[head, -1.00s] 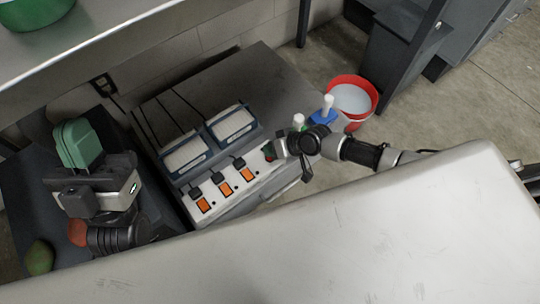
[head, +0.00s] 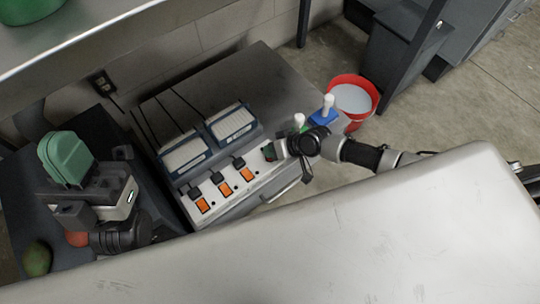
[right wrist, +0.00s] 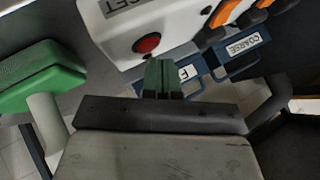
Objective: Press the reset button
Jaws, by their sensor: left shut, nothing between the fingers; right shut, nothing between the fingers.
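The red reset button (right wrist: 147,43) is round and sits on a white panel (right wrist: 180,20), beside a partly cut-off label ending in "SET". My right gripper (right wrist: 160,80) has green fingertips, shut and empty. In the right wrist picture they show just below and right of the button; whether they touch the panel is unclear. In the head view my right gripper (head: 270,151) is at the right end of the white switch strip (head: 234,199), largely covering the button. My left gripper (head: 66,158), also with green fingertips, is shut and empty over the dark surface at left.
Orange switches (head: 225,188) line the strip, with two blue-grey boxes (head: 232,124) behind. A green block with a white handle (right wrist: 40,75) is close left of my right gripper. A blue one (head: 324,115) and a red bucket (head: 372,84) stand beyond. A green fruit (head: 38,258) lies at left.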

